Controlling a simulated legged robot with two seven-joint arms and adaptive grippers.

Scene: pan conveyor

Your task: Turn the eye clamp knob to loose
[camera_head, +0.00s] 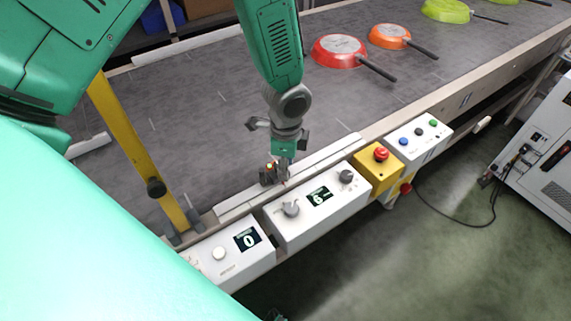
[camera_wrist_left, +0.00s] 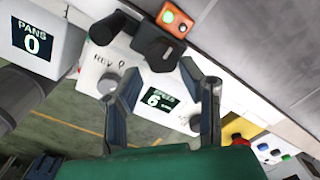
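A small orange eye sensor box with a lit green lamp (camera_wrist_left: 174,18) shows at the top of the left wrist view. A black knob with a lobed grip (camera_wrist_left: 160,52) sits just below it, which I take as the eye clamp knob. In the head view the small sensor unit (camera_head: 268,173) is at the belt's near edge, and its knob is too small to tell. My left gripper (camera_head: 284,172) points down beside it. In the left wrist view its fingers (camera_wrist_left: 163,82) are apart, with the knob just beyond the tips and nothing held.
A white control box (camera_head: 327,209) has two knobs and a display reading 6. Another display reads 0 (camera_head: 248,239). A red stop button (camera_head: 381,154) and a button box (camera_head: 417,140) stand to the right. Red (camera_head: 337,54), orange (camera_head: 388,38) and green pans lie on the conveyor. A yellow post (camera_head: 133,145) stands left.

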